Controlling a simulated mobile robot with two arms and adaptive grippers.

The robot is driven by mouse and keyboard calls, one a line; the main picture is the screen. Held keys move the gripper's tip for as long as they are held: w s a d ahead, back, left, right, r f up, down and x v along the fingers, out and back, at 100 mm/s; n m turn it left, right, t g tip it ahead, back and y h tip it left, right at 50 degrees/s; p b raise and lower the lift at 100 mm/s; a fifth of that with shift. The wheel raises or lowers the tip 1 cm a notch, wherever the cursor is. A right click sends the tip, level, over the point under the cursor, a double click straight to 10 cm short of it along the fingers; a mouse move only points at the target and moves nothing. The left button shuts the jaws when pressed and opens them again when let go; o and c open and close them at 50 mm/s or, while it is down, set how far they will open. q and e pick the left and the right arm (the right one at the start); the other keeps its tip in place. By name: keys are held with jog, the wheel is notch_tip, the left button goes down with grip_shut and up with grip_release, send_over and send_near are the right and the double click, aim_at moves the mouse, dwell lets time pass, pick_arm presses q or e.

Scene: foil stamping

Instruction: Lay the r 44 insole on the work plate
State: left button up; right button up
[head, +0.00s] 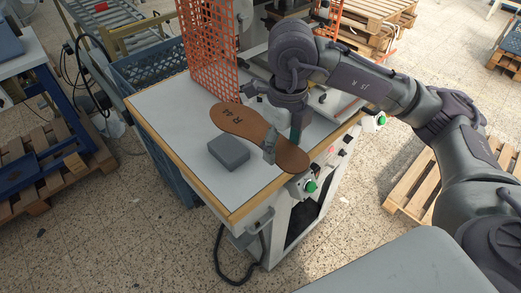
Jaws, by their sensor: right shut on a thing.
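The brown insole (240,121), marked "R 44", is held by its heel end above the white tabletop. My right gripper (282,141) comes down from above and is shut on the insole near the heel. One finger shows at the near side; the far contact is partly hidden. A grey rectangular block (229,151) sits on the tabletop just in front of the insole's middle; I cannot tell whether it is the work plate. My left gripper is out of view.
The white table (165,105) has a wooden edge and is clear at its left. An orange mesh guard (208,45) stands at its back. Green buttons (310,186) are on the front right side. A blue crate (150,70) stands behind left, and pallets (410,190) lie right.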

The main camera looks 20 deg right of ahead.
aim_at(287, 161)
jog(key=shift+s+d+r, duration=0.35)
jog(key=shift+s+r, duration=0.05)
jog(key=shift+s, duration=0.15)
jog(key=shift+s+d+r, duration=0.3)
jog(key=shift+s+r, duration=0.05)
jog(key=shift+s, duration=0.2)
jog(key=n, duration=0.1)
jog(key=f+n, duration=0.1)
jog(key=n, duration=0.2)
jog(key=shift+s+a+f+n+b, duration=0.1)
jog(key=shift+a+f+n+b, duration=0.2)
jog(key=shift+n, duration=0.1)
jog(key=f+n, duration=0.1)
jog(key=n, duration=0.2)
jog(key=f+n, duration=0.1)
jog(key=n, duration=0.3)
jog(key=a+f+n, duration=0.1)
jog(key=n, duration=0.2)
jog(key=shift+s+f, duration=0.25)
jog(key=f+n, duration=0.1)
jog(key=n, duration=0.4)
jog(key=s+a+f+n, duration=0.1)
jog(key=f+n, duration=0.1)
jog(key=n, duration=0.4)
jog(key=f+n, duration=0.2)
jog(key=n, duration=0.4)
jog(key=shift+s+a, duration=0.25)
jog(key=shift+a, duration=0.15)
